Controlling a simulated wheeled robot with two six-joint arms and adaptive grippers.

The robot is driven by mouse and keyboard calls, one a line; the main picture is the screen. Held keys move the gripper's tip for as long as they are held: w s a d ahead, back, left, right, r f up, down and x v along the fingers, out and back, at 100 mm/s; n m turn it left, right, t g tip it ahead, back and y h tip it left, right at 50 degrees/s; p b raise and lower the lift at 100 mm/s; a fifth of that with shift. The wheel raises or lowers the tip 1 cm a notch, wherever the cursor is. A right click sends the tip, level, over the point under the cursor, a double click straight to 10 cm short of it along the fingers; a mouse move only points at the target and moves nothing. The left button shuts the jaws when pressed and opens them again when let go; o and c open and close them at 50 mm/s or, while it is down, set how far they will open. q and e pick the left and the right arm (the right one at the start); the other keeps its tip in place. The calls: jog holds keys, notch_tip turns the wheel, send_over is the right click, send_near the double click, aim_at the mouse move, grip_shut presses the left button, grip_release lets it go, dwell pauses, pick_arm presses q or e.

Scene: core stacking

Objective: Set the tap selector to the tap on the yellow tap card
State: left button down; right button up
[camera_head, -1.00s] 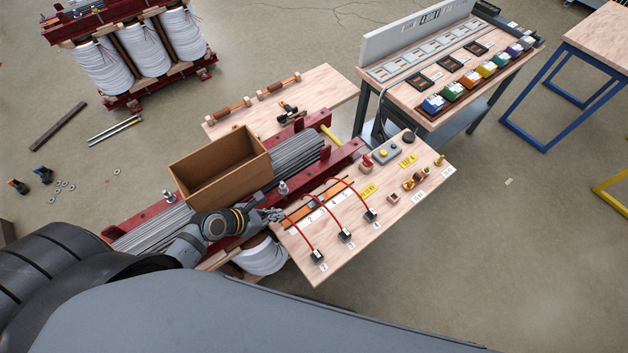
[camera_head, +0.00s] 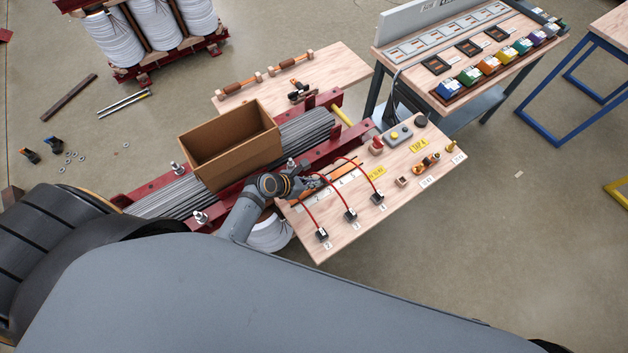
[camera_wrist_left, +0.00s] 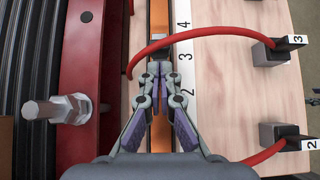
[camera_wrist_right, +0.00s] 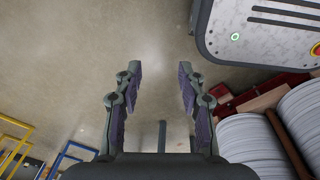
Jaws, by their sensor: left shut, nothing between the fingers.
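The tap selector is an orange track (camera_head: 346,167) at the board's left edge, beside a white number strip (camera_wrist_left: 188,72) showing 2, 3 and 4. My left gripper (camera_head: 318,182) is over the track. In the left wrist view its fingers (camera_wrist_left: 160,72) are shut and empty, with tips near number 3. My right gripper (camera_wrist_right: 160,78) is open and empty above the floor.
A red cable (camera_wrist_left: 190,37) arches across the track just ahead of my left fingertips; others run to black plugs (camera_head: 351,215). A threaded bolt (camera_wrist_left: 55,110) stands left of the track. A cardboard box (camera_head: 230,148) sits on the core. A push-button box (camera_head: 398,136) stands on the board.

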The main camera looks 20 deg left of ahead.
pick_arm(q)
jog(key=shift+w+d, duration=0.25)
jog(key=shift+w, duration=0.1)
jog(key=shift+w+d, duration=0.15)
jog(key=shift+w, duration=0.05)
jog(key=w+d, duration=0.2)
jog(key=w, duration=0.1)
jog(key=shift+w+d+p, duration=0.1)
jog(key=shift+d+p, duration=0.1)
jog(key=shift+p, duration=0.2)
jog(key=shift+w+d, duration=0.2)
pick_arm(e)
jog(key=shift+s+d+r, duration=0.2)
jog(key=shift+s+r, duration=0.2)
jog(key=shift+s, duration=0.25)
